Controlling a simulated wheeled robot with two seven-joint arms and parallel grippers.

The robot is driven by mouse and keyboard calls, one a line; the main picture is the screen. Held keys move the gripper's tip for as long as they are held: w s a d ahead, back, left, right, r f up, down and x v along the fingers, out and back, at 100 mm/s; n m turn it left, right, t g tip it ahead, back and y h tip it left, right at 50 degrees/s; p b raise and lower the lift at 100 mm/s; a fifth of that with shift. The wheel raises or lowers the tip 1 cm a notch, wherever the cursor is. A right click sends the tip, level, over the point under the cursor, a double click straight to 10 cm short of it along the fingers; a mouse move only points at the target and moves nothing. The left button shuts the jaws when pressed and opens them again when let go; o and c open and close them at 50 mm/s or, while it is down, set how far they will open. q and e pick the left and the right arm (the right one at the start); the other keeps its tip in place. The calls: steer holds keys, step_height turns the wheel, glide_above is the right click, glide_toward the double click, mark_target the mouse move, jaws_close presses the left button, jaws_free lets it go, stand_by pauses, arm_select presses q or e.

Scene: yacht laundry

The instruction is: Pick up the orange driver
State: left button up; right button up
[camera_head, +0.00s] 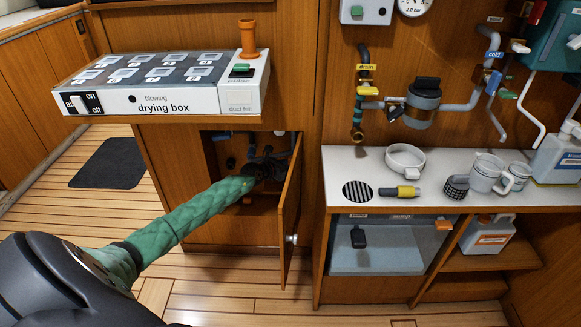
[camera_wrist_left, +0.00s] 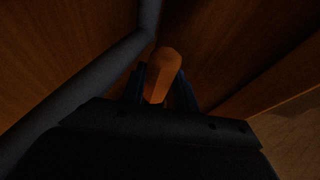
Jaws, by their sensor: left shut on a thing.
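The orange driver (camera_wrist_left: 164,72) shows its orange handle in the left wrist view, between the two dark fingers of my left gripper (camera_wrist_left: 163,92). The gripper is shut on it. The rest of the driver is hidden. In the head view my left arm reaches into the open, dark cabinet under the drying box, and my left gripper (camera_head: 268,170) is in its shadow; the driver cannot be made out clearly there. My right gripper is in neither view.
The cabinet door (camera_head: 291,208) stands open just right of my left arm. Dark pipes (camera_wrist_left: 85,90) run close beside the gripper. The drying box (camera_head: 190,100) overhangs the opening. A white counter (camera_head: 440,200) with cups and fittings stands at right.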

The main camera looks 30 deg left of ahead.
arm_select(q)
steer(key=s+d+r+p, duration=0.3)
steer(key=s+r+p, duration=0.1)
steer(key=s+r, duration=0.7)
stand_by(0.3)
steer(key=shift+s, duration=0.1)
